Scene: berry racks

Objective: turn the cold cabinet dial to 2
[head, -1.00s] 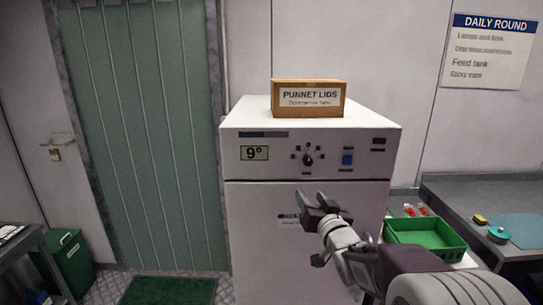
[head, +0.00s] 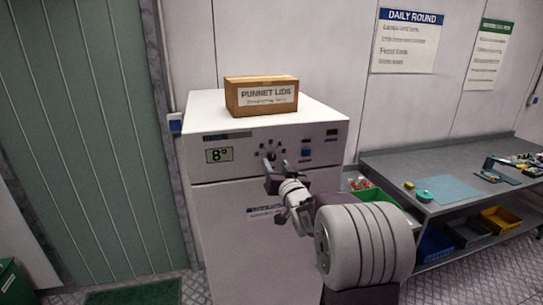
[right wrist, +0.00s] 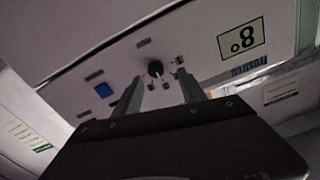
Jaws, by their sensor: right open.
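The cold cabinet (head: 250,240) is a white box with a control panel along its upper front. Its display (head: 219,155) reads 8°. The black dial (right wrist: 156,68) sits in a ring of small marks; in the head view my gripper partly covers it. The mark it points to is too small to read. My right gripper (head: 271,168) is in front of the panel at the dial. In the right wrist view its two fingers (right wrist: 160,90) are open, with the dial just beyond and between their tips. I cannot tell whether they touch it. My left gripper is not in view.
A cardboard box (head: 260,96) labelled punnet lids stands on the cabinet. A blue button (head: 306,153) is right of the dial. A green tray (head: 378,197) sits beside the cabinet, and a grey bench (head: 440,170) with tools stands at the right.

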